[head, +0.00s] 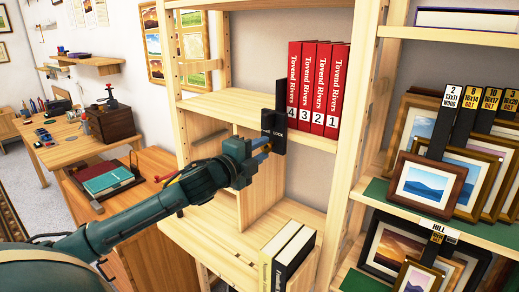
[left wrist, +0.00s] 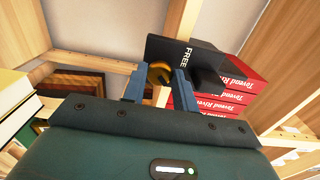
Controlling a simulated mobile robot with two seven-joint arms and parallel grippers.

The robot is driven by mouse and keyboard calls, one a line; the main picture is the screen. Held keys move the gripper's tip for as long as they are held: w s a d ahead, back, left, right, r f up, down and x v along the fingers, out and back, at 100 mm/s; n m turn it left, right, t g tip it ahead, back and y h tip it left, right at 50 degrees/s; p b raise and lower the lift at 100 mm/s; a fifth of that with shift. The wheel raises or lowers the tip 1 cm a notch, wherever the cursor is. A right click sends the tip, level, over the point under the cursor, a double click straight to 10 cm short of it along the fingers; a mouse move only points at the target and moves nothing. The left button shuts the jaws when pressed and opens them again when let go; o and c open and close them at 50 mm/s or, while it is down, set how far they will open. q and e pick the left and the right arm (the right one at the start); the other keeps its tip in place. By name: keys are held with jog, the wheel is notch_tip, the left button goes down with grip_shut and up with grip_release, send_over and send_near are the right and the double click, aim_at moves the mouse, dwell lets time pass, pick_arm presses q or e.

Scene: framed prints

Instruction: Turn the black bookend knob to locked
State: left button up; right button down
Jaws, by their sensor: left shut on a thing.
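The black bookend (head: 280,98) stands upright on the shelf at the left end of the row of red books. LOCK is lettered on its front face in the head view. In the left wrist view the bookend (left wrist: 205,50) shows the word FREE beside the knob. In the head view my left gripper (head: 264,149) is at the bookend's lower front, shut on the knob, which is mostly hidden there. The knob's pointing direction is hard to tell. My right gripper is out of view.
Red numbered books (head: 318,90) stand right of the bookend. The wooden shelf edge (head: 215,112) runs close to my gripper. Two books (head: 288,252) stand on the shelf below. Framed prints (head: 430,187) fill the rack at right. A desk (head: 75,150) is at left.

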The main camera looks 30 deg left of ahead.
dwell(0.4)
pick_arm(q)
jog(key=o, duration=1)
jog(key=shift+c, duration=0.2)
jog(key=shift+s, duration=0.15)
jog(key=shift+s+f, duration=0.15)
jog(key=shift+s, duration=0.1)
jog(key=s+a+b, duration=0.1)
jog(key=s+b, duration=0.1)
jog(key=s, duration=1)
jog(key=shift+s, duration=0.2)
